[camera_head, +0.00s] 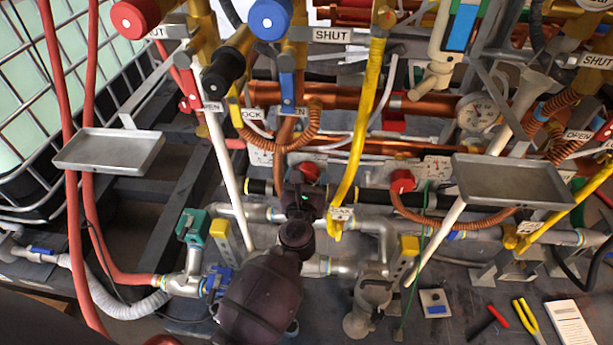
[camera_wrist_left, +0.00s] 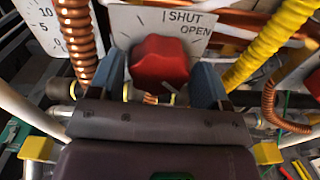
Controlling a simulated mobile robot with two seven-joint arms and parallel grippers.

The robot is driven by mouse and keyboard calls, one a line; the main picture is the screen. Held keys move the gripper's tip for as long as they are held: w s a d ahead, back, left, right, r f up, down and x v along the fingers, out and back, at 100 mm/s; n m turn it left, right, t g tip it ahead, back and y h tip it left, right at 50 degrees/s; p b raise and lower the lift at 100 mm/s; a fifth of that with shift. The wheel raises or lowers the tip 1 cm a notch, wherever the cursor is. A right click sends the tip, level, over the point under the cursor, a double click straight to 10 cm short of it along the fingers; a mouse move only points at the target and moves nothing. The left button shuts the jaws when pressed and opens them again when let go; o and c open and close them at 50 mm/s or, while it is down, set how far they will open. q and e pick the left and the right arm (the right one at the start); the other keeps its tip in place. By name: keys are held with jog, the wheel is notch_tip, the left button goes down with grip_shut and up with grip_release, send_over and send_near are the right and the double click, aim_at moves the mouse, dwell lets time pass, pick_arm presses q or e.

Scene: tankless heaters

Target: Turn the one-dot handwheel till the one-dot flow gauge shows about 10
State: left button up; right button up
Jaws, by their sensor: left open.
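A red handwheel (camera_head: 310,172) sits on the pipework just beyond my left gripper (camera_head: 304,192). In the left wrist view the handwheel (camera_wrist_left: 160,62) lies between my two blue-grey fingers, which are open on either side of it; I cannot tell whether they touch it. A plate marked SHUT and OPEN (camera_wrist_left: 189,20) is behind it. A white gauge (camera_wrist_left: 47,22) at the upper left shows 10 and 5; its needle is not clear. The gauge plate (camera_head: 261,156) is small in the head view. A second red handwheel (camera_head: 403,181) is to the right. No dot marks are readable.
A yellow hose (camera_head: 369,100) and a copper coil (camera_wrist_left: 78,40) pass close beside the gripper. Metal trays (camera_head: 110,152) (camera_head: 512,181) stand left and right. Another gauge plate (camera_head: 437,169) and a round dial (camera_head: 478,113) are at the right. Pliers (camera_head: 526,318) lie on the bench.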

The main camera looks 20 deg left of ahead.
pick_arm(q)
jog(key=shift+w, duration=0.15)
jog(key=c, duration=0.7)
jog(key=shift+o, duration=0.2)
jog(key=shift+r+m, duration=0.1)
jog(key=shift+m, duration=0.2)
